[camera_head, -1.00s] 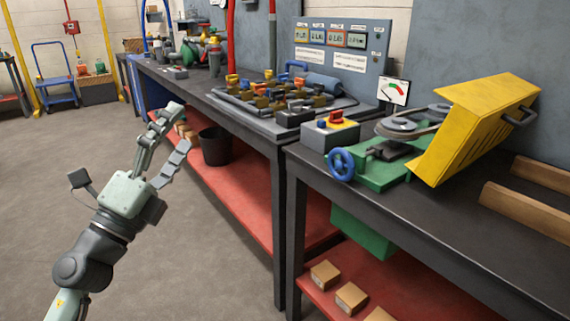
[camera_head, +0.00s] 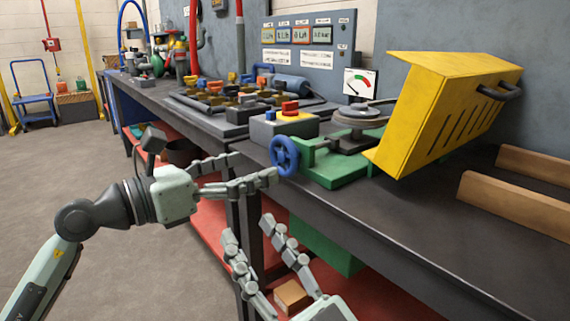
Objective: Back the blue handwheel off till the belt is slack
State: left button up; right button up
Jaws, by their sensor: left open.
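The blue handwheel (camera_head: 284,156) stands upright at the front left end of the green motor base (camera_head: 338,170) on the bench. A grey pulley (camera_head: 357,118) sits above the base. The dark belt (camera_head: 382,103) shows only in part behind the yellow guard, and I cannot tell how tight it is. My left gripper (camera_head: 256,168) is open and empty, its fingers pointing right, with the lower fingertip close to the handwheel's left side; contact is unclear. My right gripper (camera_head: 248,227) is open and empty, below the bench edge, its fingers pointing up and left.
The tilted yellow guard (camera_head: 440,115) stands right of the pulley. A grey box with red and yellow controls (camera_head: 283,128) is behind the handwheel. A gauge (camera_head: 360,83) stands behind the pulley. Wooden blocks (camera_head: 515,205) lie at right. The bench's front strip (camera_head: 400,215) is clear.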

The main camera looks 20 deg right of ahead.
aim_at(280, 158)
pick_arm(q)
jog(key=x, duration=0.7)
